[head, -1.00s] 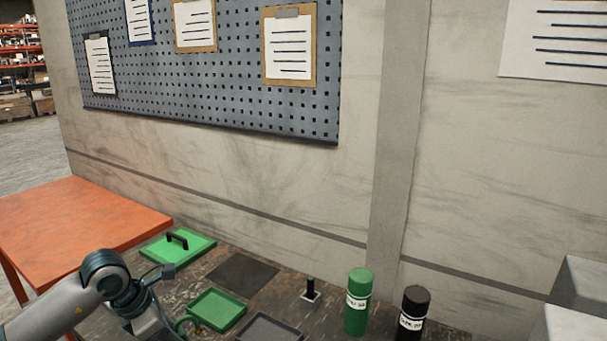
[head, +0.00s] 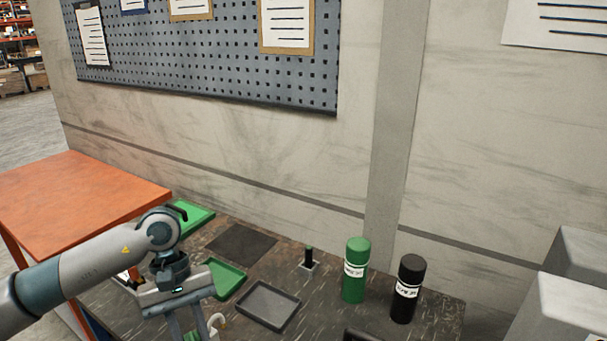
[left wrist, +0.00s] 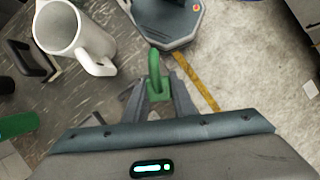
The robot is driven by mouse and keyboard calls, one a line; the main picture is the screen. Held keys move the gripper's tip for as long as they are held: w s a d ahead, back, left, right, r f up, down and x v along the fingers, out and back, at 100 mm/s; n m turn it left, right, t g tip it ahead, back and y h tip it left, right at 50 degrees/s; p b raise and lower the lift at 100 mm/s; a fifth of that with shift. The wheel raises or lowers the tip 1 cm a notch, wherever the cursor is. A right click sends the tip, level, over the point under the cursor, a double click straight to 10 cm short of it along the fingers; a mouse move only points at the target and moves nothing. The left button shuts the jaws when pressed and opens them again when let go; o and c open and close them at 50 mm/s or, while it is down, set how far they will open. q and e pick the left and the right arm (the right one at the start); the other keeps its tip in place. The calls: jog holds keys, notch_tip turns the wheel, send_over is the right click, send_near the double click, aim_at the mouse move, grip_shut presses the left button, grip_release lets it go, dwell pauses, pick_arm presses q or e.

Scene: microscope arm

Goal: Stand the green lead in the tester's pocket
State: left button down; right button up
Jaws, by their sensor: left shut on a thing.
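My left gripper (left wrist: 152,98) is shut on a green curved piece (left wrist: 155,72), which looks like the green lead. Its rounded top stands up between the fingertips, and its lower part is hidden. In the head view the left gripper (head: 188,328) points down near the table's front edge, with its fingertips at the bottom of the picture. A short dark post (head: 309,255) stands upright on a small pale square base, right of the trays. I cannot tell whether this is the tester, and I make out no pocket for certain. My right gripper is not in view.
A white mug (left wrist: 66,28) stands beside the left gripper. A green tray (head: 228,279), a grey tray (head: 268,307) and a dark mat (head: 240,243) lie on the table. A green bottle (head: 355,272) and a black bottle (head: 407,290) stand at the right.

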pick_arm(q)
jog(key=s+m+y, duration=0.1)
jog(key=m, duration=0.2)
jog(key=s+r+m+y, duration=0.1)
jog(key=s+m, duration=0.1)
jog(key=m, duration=0.1)
jog(key=shift+s+r, duration=0.1)
jog(key=shift+r, duration=0.1)
jog(key=shift+g, duration=0.3)
jog(key=shift+a, duration=0.15)
